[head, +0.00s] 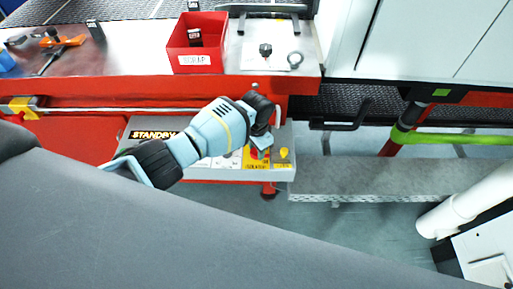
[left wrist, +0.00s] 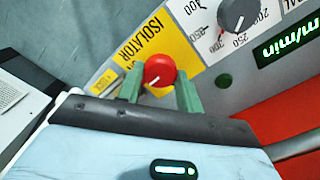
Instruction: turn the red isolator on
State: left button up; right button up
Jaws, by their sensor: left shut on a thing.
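The red isolator (left wrist: 160,68) is a round red knob on a yellow plate lettered ISOLATOR (left wrist: 150,38) in the left wrist view. A white mark on the knob points to the lower left of that picture. My left gripper (left wrist: 160,78) has its two green fingers on either side of the knob and is shut on it. In the head view my left gripper (head: 262,148) reaches down to the right part of the grey control panel (head: 200,175) and hides most of the knob. My right gripper is in neither view.
Beside the isolator are a grey dial (left wrist: 237,13), a green button (left wrist: 223,81) and a lit m/min display (left wrist: 292,42). A yellow part (head: 284,152) is at the panel's right end. A red bin (head: 185,50) stands on the bench above. Open floor lies below the panel.

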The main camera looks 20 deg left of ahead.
aim_at(256, 151)
pick_arm(q)
jog(key=shift+m, duration=0.3)
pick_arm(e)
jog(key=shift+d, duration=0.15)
pick_arm(q)
jog(key=o, duration=1)
notch_tip(256, 151, up, 6)
jog(key=shift+r+p, duration=0.2)
jog(key=shift+p, duration=0.5)
jog(key=shift+r, duration=0.7)
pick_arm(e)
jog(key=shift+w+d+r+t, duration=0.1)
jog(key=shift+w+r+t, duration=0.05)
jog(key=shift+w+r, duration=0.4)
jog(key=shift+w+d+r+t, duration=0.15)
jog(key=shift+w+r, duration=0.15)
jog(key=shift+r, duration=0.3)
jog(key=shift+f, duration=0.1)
